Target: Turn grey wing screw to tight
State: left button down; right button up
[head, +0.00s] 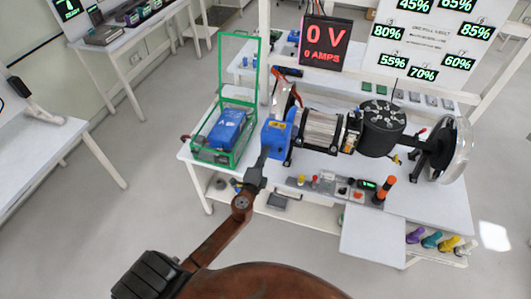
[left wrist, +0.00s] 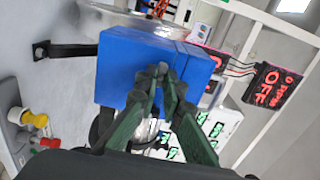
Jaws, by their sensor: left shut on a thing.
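My left gripper (head: 264,158) reaches up from below to the near face of the blue housing (head: 275,139) at the left end of the rig. In the left wrist view its dark green fingers (left wrist: 164,78) are closed together against the blue housing (left wrist: 123,72). They are shut on a small part there, the grey wing screw by its place. My right gripper is not in view.
The rig with its coil (head: 322,128) and black drum (head: 382,130) stands on a white table (head: 440,200). A green-framed cage (head: 238,42) with a blue block (head: 228,128) stands left of it. A display (head: 326,44) reads 0 V, 0 AMPS. A control strip (head: 330,186) lies in front.

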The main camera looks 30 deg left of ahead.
pick_arm(q)
jog(key=shift+a+f+m+p, duration=0.1)
jog(key=shift+m+p, duration=1.35)
jog(key=shift+m, duration=3.05)
jog(key=shift+f+m+p, duration=0.1)
jog(key=shift+m+p, duration=1.35)
jog(key=shift+m, duration=3.05)
jog(key=c, duration=2.1)
grip_release()
